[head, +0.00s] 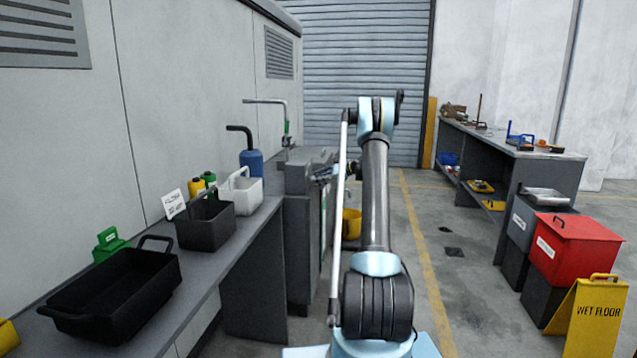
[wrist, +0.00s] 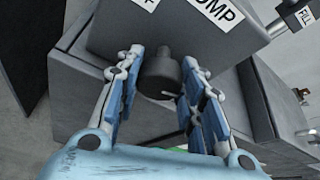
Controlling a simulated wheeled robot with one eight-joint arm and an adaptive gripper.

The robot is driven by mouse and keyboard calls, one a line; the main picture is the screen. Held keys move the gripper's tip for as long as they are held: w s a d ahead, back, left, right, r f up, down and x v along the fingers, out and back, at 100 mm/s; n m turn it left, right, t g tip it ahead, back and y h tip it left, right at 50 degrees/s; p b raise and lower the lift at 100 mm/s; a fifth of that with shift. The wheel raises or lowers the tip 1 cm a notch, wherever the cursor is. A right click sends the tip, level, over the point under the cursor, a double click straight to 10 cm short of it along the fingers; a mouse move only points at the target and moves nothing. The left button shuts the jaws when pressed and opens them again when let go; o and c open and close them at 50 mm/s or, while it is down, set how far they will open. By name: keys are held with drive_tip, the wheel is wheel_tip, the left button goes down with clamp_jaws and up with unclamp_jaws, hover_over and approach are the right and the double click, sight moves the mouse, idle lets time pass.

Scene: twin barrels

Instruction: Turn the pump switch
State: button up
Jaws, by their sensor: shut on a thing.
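The pump switch (wrist: 160,74) is a dark round knob with a light pointer mark, on a grey panel (wrist: 110,25) under a label (wrist: 214,12) that partly reads "UMP". In the wrist view my gripper (wrist: 161,68) has one finger on each side of the knob and is shut on it. In the head view my gripper (head: 326,172) is at the grey cabinet (head: 300,240) at the end of the left bench; the knob is too small or hidden to make out there.
A tap (head: 286,125) and a blue can (head: 251,162) stand by the cabinet. A yellow bucket (head: 351,224) is on the floor behind my arm. The left bench holds black bins (head: 115,290). A red box (head: 575,250) and wet floor sign (head: 595,315) stand at right. The middle floor is mostly clear.

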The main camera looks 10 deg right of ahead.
drive_tip(key=n+t, duration=0.2)
drive_tip(key=n, duration=0.1)
drive_tip(key=n+t, duration=0.1)
drive_tip(key=n, duration=0.1)
drive_tip(key=shift+n+t, duration=0.4)
drive_tip(key=n+t, duration=0.1)
drive_tip(key=n, duration=0.2)
drive_tip(key=shift+f+n+y, duration=0.1)
drive_tip(key=shift+n+y, duration=0.2)
drive_tip(key=shift+s+n+t+y, duration=0.1)
drive_tip(key=shift+n+t+y, duration=0.4)
drive_tip(key=shift+n, duration=0.8)
drive_tip(key=shift+f, duration=0.1)
drive_tip(key=o, duration=1.1)
